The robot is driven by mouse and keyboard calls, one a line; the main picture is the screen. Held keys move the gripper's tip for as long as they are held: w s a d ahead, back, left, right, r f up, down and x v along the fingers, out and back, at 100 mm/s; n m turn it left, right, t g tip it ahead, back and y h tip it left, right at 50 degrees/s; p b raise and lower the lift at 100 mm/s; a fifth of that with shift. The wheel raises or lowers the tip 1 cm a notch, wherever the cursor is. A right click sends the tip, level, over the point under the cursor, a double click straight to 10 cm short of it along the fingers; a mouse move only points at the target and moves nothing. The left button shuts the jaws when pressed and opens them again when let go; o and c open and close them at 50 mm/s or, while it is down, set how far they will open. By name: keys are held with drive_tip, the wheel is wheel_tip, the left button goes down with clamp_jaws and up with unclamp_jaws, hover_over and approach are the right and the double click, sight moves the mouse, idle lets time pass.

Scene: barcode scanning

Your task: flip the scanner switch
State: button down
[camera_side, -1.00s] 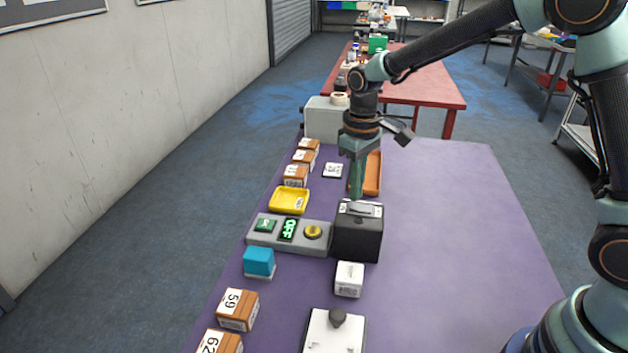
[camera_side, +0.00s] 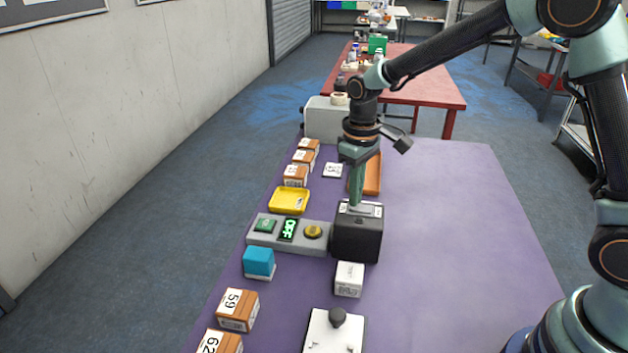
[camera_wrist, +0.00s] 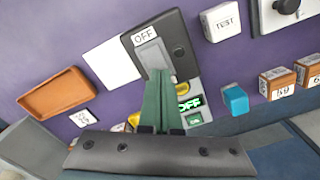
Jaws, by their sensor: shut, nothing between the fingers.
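The scanner switch is a black box (camera_side: 357,241) with a grey rocker (camera_wrist: 151,54) on its top face and a white label reading OFF (camera_wrist: 144,36) at one end. My gripper (camera_side: 354,207) is shut and empty, pointing down at the top of the box. In the wrist view, the fingertips (camera_wrist: 163,74) overlap the rocker's end away from the OFF label. I cannot tell whether they touch it. The grey panel (camera_side: 262,239) beside the box has a green display (camera_side: 288,229) reading OFF, a green button and a yellow button.
A yellow tray (camera_side: 289,200), an orange tray (camera_side: 373,174) and several labelled boxes stand around the panel. A blue block (camera_side: 259,262) and a white block (camera_side: 349,279) are close in front. The purple table's right side is clear.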

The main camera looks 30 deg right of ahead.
drive_tip(key=shift+f, duration=0.25)
drive_tip(key=shift+r, duration=3.55)
drive_tip(key=shift+r, duration=0.1)
drive_tip(key=s+d+r+m+t, duration=0.1)
drive_tip(key=s+d+r+t, duration=0.1)
drive_tip(key=s, duration=0.5)
drive_tip(key=s+d+r+m+t, duration=0.2)
drive_tip(key=s+d+r+t, duration=0.1)
drive_tip(key=s, duration=0.5)
drive_tip(key=shift+d+r+t, duration=0.3)
drive_tip(key=shift+r, duration=0.55)
